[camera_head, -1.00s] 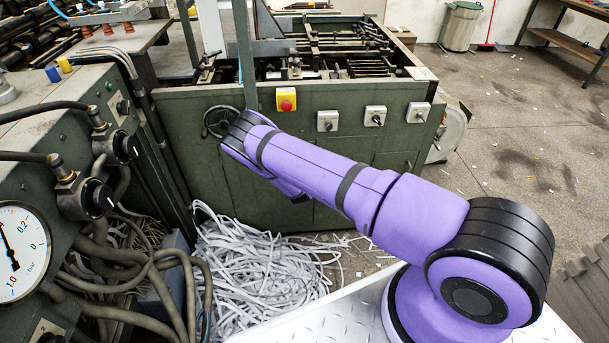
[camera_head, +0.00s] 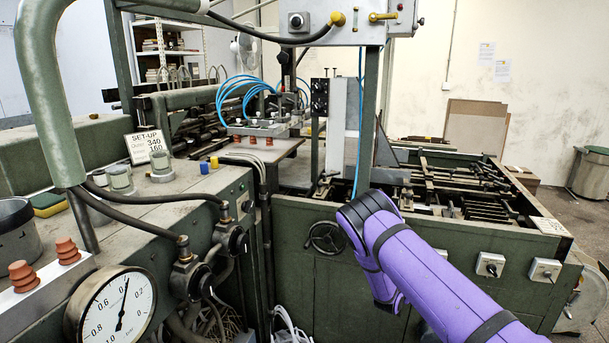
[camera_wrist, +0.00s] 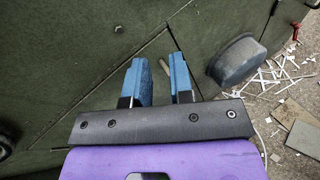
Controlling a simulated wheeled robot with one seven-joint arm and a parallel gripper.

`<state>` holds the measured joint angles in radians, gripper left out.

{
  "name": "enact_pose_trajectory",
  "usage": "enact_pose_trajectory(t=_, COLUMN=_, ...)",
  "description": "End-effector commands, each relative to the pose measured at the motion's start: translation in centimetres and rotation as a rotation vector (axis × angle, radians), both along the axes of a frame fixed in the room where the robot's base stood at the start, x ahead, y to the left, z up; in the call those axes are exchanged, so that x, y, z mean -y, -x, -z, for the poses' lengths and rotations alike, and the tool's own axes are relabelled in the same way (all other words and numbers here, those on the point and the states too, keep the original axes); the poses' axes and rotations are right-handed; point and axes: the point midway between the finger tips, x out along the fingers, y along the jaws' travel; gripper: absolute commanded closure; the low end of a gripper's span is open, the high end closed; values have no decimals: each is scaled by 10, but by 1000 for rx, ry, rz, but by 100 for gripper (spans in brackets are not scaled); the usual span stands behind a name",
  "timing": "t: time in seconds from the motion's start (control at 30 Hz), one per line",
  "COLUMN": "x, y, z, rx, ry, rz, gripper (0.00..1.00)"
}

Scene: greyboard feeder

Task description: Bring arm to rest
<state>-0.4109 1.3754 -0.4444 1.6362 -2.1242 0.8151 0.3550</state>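My purple arm (camera_head: 425,275) reaches up from the lower right in the head view, in front of the green feeder machine. Its fingers do not show there. In the wrist view my gripper (camera_wrist: 159,80) has two blue fingers standing apart with an empty gap between them. The green panel (camera_wrist: 95,60) of a machine is behind the fingers. I cannot tell how far the fingertips are from it.
A green console with a dial gauge (camera_head: 112,308) stands at the left. A handwheel (camera_head: 326,238) and grey switch boxes (camera_head: 489,264) sit on the machine front. Paper strips litter the floor (camera_wrist: 283,85) at right in the wrist view.

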Motion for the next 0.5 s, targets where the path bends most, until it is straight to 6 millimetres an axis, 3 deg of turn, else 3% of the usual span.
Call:
enact_pose_trajectory(t=0.03, x=4, y=-2, z=-25, rx=35, ry=-28, rz=50, gripper=79)
enact_pose_trajectory(t=0.1, x=10, y=-1, z=-55, rx=79, ry=-65, rz=118, gripper=79)
enact_pose_trajectory(t=0.27, x=23, y=8, z=-119, rx=173, ry=-156, rz=275, gripper=79)
enact_pose_trajectory(t=0.5, x=38, y=36, z=-207, rx=293, ry=-302, rz=494, gripper=79)
